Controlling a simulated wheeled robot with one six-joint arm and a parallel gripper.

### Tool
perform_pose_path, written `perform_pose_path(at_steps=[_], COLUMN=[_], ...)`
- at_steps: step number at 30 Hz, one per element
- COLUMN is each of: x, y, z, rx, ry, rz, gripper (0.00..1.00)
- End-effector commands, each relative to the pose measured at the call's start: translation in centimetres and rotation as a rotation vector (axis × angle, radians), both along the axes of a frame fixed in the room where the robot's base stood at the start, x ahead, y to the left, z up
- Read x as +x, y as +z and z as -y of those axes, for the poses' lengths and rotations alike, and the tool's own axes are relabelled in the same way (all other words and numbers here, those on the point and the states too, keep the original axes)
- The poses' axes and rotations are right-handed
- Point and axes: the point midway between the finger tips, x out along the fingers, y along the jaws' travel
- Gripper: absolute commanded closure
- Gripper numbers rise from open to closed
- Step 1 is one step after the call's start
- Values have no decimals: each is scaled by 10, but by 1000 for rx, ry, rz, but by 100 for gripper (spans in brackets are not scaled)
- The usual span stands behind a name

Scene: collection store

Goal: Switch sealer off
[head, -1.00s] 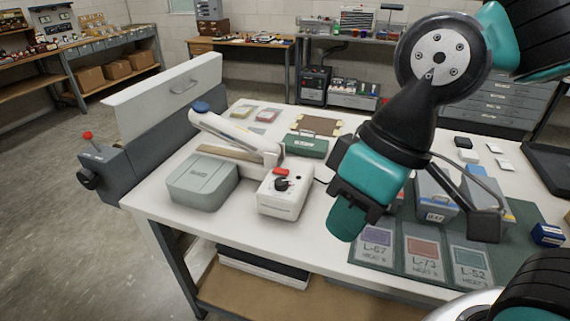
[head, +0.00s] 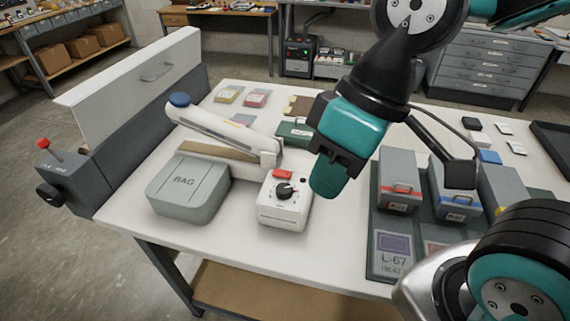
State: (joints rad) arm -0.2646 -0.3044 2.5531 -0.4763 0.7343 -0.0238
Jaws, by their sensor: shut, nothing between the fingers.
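The sealer (head: 228,132) stands on the white table, a long white arm with a blue knob (head: 179,99) at its raised left end. In front of its right end is a white control box (head: 284,214) with a black dial (head: 285,190) and a red switch (head: 283,174) on top. Which way the switch is set is too small to tell. My gripper (head: 326,190) is shut and empty, pointing down just right of the control box in the picture. It looks apart from the box, and it hides part of the table behind.
A grey-green BAG box (head: 188,190) stands left of the control box. A large grey-white machine (head: 130,90) with a red-tipped lever lines the table's left. Grey boxes (head: 399,177) stand on a green mat at right. A green box (head: 296,132) lies behind.

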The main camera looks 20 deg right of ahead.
Motion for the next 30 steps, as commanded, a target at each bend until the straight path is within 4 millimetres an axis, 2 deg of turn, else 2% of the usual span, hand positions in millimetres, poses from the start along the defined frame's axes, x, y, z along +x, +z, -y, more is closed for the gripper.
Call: perform_pose_path(at_steps=[5,12,18,21,24,30], x=[34,123,190,214,229,241], y=[-7,-28,-51,-62,-69,-73], z=[3,18,31,36,39,42], rx=[-50,-181,-246,-255,-255,-250], ry=[212,842,1376,1582,1729,1849], rz=[82,250,317,328,332,335], gripper=[100,100,100,100,100,100])
